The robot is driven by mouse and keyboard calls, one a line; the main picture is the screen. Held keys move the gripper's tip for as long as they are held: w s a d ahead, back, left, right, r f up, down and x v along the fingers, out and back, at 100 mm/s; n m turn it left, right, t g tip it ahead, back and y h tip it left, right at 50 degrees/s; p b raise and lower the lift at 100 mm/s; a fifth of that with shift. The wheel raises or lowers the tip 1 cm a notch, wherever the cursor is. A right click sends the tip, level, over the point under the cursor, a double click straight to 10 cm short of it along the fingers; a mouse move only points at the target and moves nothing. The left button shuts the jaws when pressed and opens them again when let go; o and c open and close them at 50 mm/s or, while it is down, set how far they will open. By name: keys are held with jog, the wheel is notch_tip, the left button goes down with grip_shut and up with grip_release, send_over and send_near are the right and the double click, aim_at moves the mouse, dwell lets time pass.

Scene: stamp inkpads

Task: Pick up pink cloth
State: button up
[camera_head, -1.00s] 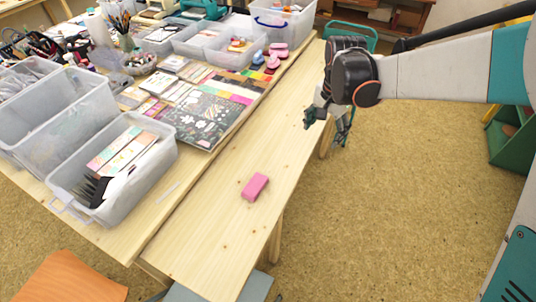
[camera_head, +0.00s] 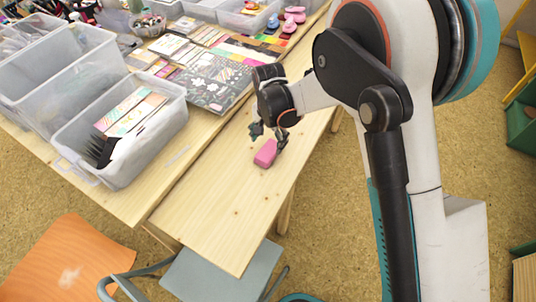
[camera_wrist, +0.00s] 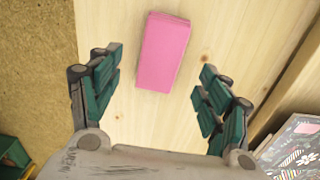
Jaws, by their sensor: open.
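The pink cloth (camera_head: 266,153) is a small pink block lying on the wooden table near its right edge. In the wrist view the cloth (camera_wrist: 163,52) lies flat, beyond and between my fingertips. My gripper (camera_head: 269,134) is just above and behind the cloth in the head view. My gripper (camera_wrist: 156,78) shows both green-padded fingers spread wide, with nothing between them. Whether the fingertips are level with the cloth I cannot tell.
The wooden table (camera_head: 218,208) is bare in front of the cloth. A clear bin (camera_head: 160,145) with papers stands at left. A patterned sheet (camera_head: 210,82) and cards lie behind. A grey chair (camera_head: 222,270) and an orange chair (camera_head: 60,262) stand at the front.

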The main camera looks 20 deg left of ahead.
aim_at(268, 150)
notch_tip(268, 150, down, 6)
jog(key=b, duration=0.2)
jog(key=shift+w+a+r+b, duration=0.1)
jog(key=shift+a+r+b, duration=0.05)
jog(key=shift+b, duration=0.25)
jog(key=shift+r, duration=0.1)
jog(key=c, duration=1.1)
